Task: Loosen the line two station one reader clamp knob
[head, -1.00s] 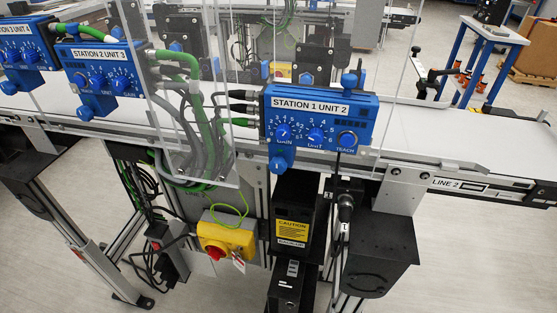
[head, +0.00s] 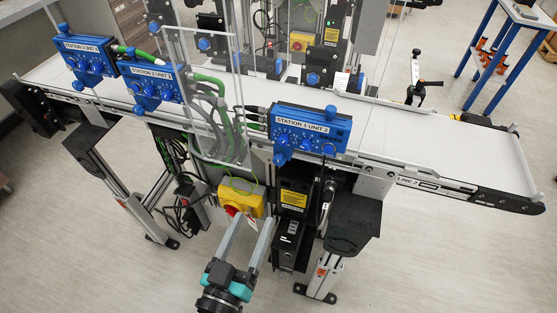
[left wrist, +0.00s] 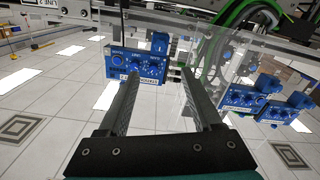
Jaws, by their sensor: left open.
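Two similar blue readers, STATION 2 (head: 152,82) and one farther left (head: 84,55), line the same conveyor. A yellow box with a red switch (head: 241,200) is close behind my left fingers. Clear panels, cables and a black bracket (head: 352,222) are near the reader. Floor in front is free.

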